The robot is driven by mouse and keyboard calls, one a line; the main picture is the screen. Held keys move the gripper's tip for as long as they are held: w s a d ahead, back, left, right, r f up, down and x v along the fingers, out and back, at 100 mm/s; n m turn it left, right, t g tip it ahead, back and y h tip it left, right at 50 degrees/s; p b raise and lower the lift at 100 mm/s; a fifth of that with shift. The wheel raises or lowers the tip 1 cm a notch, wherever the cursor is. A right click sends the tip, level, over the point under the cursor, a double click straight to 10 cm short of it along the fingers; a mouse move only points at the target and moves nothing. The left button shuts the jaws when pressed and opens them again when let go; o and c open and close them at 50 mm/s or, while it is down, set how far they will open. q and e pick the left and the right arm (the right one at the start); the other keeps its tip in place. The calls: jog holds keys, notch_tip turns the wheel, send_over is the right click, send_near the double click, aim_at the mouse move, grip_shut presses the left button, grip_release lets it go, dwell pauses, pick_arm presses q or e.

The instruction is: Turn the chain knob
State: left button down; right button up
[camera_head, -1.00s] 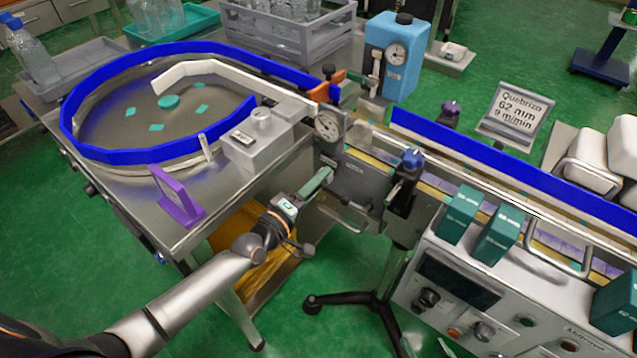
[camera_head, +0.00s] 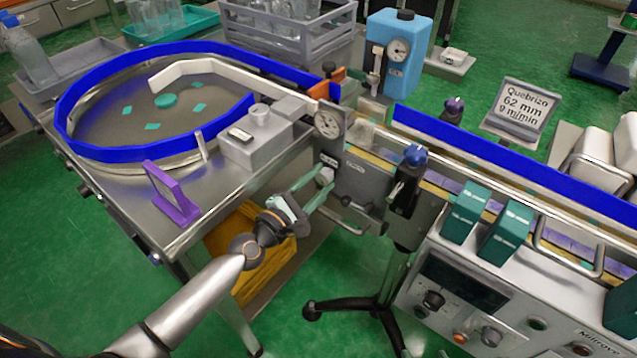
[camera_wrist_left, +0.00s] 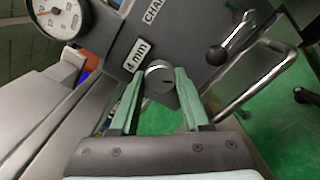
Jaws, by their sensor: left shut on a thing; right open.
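The chain knob (camera_wrist_left: 159,80) is a small round grey knob with a dark pointer mark, on a grey panel under a label that partly reads "CHA". In the head view the knob (camera_head: 325,176) shows on the front of the conveyor housing, below the dial gauge. My left gripper (camera_wrist_left: 158,84) has its two green fingers on either side of the knob and is shut on it. In the head view my left gripper (camera_head: 318,184) reaches the panel from the lower left. My right gripper is in neither current view.
The dial gauge (camera_head: 327,122) is just above the knob. A bent metal handle (camera_wrist_left: 255,80) and a black ball lever (camera_wrist_left: 216,55) stick out to its right. The steel table (camera_head: 222,190) with a purple stand (camera_head: 172,195) is to the left.

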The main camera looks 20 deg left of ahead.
pick_arm(q)
jog(key=n, duration=0.3)
jog(key=shift+n, duration=2.7)
jog(key=shift+p, duration=0.3)
jog(key=shift+c, duration=1.9)
grip_release()
jog(key=b+v, duration=0.2)
jog(key=v, duration=1)
jog(key=shift+s, duration=0.25)
